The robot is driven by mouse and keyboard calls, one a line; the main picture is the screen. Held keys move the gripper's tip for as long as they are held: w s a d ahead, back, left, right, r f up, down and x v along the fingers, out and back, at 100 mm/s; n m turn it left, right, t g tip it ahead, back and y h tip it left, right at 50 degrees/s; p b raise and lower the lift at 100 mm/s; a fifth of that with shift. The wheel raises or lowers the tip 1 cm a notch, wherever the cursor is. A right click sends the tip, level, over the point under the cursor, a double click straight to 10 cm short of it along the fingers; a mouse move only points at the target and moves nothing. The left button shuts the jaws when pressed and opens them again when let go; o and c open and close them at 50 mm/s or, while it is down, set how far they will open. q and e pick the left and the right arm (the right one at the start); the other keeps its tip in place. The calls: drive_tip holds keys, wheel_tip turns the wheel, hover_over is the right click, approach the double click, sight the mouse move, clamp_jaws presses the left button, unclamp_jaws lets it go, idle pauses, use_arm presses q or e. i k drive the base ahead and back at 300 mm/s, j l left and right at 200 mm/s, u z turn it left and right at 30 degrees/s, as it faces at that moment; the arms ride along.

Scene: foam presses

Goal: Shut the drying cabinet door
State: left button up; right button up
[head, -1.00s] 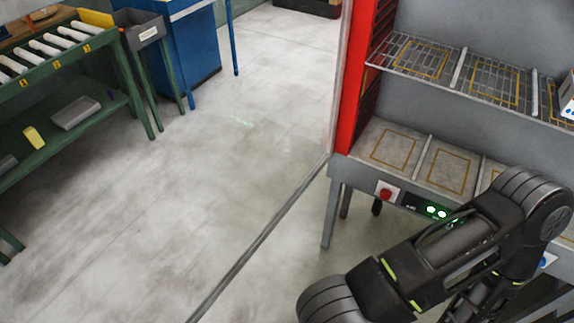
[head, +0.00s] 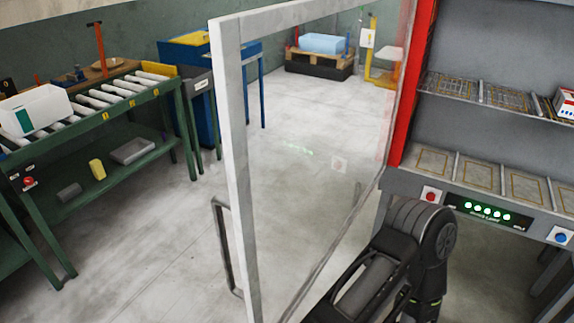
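The drying cabinet (head: 489,50) stands at the right, with a red front post, a wire shelf and a lower deck with marked bays. Its glass door (head: 232,130) has a pale frame and stands wide open, swung out toward me from the cabinet's left side. A grey bar handle (head: 226,245) is on the door's free edge, at the lower left. One of my arms shows at the lower right, in front of the cabinet and right of the door. Its fingers are not visible. Neither gripper can be seen, and nothing is seen touching the door.
A green roller conveyor (head: 120,92) with a white box (head: 35,110) stands at the left. A blue cabinet (head: 200,100) is behind it. A pallet with a light blue block (head: 324,43) is at the back. The floor between conveyor and door is clear.

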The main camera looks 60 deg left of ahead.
sight(227, 33)
drive_tip(key=k+l+u, duration=0.1)
drive_tip(key=k+u, duration=0.25)
drive_tip(key=k, duration=0.4)
drive_tip(key=j+u, duration=0.15)
drive_tip(key=j, duration=0.9)
drive_tip(key=i+j+u, duration=0.2)
drive_tip(key=j, duration=0.85)
drive_tip(key=k, duration=0.1)
